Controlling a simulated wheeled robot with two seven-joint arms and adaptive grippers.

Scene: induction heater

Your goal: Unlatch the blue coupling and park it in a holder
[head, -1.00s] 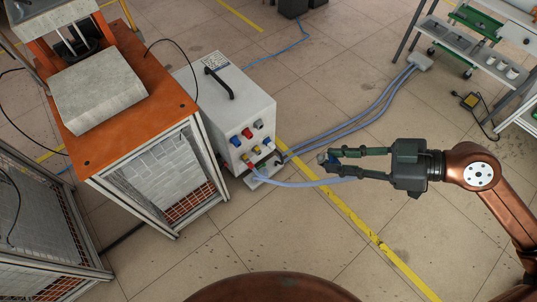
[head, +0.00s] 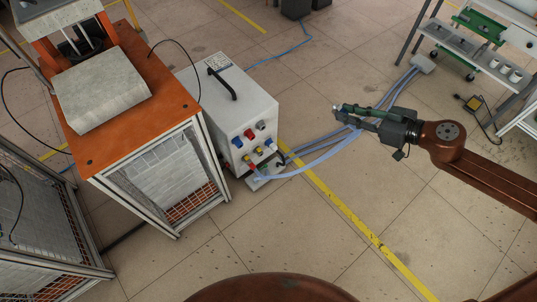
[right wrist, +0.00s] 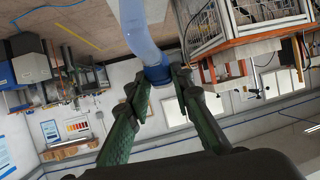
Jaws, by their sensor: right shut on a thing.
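My right gripper (head: 343,115) is shut on the blue coupling (right wrist: 157,74), which sits between its two green fingertips in the right wrist view. The coupling is on the end of a pale blue hose (right wrist: 140,32). In the head view the coupling is too small to make out clearly at the fingertips. The gripper is in the air, right of the white heater unit (head: 225,95) and apart from it. The unit's front carries blue, red and yellow fittings. I cannot tell which part is a holder. My left gripper is not in view.
An orange-topped framed bench (head: 164,118) stands left of the unit. Pale blue hoses run along the floor to a grey box (head: 424,63) near a shelved table (head: 475,60) at the upper right. The floor in front is open, with a yellow line (head: 345,208).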

